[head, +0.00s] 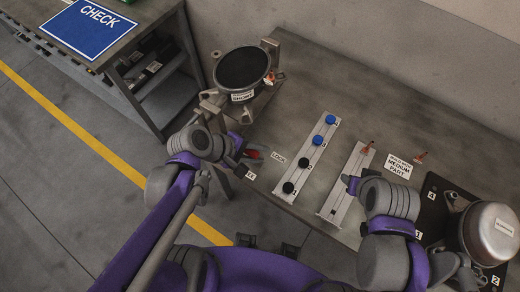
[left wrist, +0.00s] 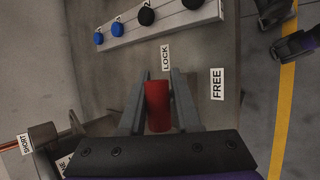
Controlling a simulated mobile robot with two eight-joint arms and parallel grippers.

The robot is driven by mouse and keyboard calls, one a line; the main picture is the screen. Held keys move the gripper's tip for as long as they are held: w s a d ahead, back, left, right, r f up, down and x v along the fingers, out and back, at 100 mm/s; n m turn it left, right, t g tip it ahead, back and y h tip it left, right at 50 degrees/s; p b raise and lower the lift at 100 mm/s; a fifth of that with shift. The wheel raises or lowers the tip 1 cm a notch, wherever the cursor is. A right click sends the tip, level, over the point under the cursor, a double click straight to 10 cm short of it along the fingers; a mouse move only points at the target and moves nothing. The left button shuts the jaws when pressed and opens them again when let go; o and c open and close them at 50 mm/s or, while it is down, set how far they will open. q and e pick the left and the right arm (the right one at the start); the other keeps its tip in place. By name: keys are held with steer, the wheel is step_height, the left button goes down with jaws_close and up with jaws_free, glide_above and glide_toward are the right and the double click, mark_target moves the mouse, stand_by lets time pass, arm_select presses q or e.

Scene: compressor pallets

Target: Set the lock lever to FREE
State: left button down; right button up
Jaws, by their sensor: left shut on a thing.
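The lock lever's red handle (left wrist: 157,106) stands between the two fingers of my left gripper (left wrist: 157,80), which is shut on it. In the head view the red handle (head: 253,154) shows just beyond my left gripper (head: 243,153). The LOCK label (left wrist: 166,58) lies straight ahead of the handle in the left wrist view. The FREE label (left wrist: 217,84) lies to the right of the handle. In the head view the LOCK label (head: 278,156) is right of the handle; the FREE label is partly hidden. My right gripper (head: 350,184) is over the table; its jaws are unclear.
A rail with blue and black knobs (head: 327,148) lies right of the lever. A second rail (head: 341,196) is under my right arm. A round dark-topped unit (head: 242,70) stands behind the lever. A metal pot (head: 490,232) is at the right.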

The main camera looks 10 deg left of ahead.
arm_select(q)
steer(key=shift+s+a+t, duration=0.15)
steer(key=shift+s+t, duration=0.05)
steer(key=shift+t, duration=0.2)
arm_select(e)
steer(key=shift+s, duration=0.1)
steer(key=shift+f, duration=0.1)
arm_select(q)
steer(key=shift+s+a, duration=0.1)
steer(key=shift+s, duration=0.1)
steer(key=c, duration=0.6)
jaws_free()
steer(key=shift+f, duration=0.1)
steer(key=shift+c, duration=0.2)
arm_select(e)
steer(key=shift+a, duration=0.1)
arm_select(q)
steer(key=p+v, duration=0.2)
steer(key=v, duration=0.8)
steer(key=shift+a+r, duration=0.2)
steer(key=shift+a, duration=0.15)
arm_select(e)
steer(key=shift+w+r, duration=0.4)
steer(key=shift+r, duration=0.4)
steer(key=shift+w+r, duration=0.35)
steer(key=shift+r, duration=0.4)
arm_select(q)
steer(key=shift+s, duration=0.15)
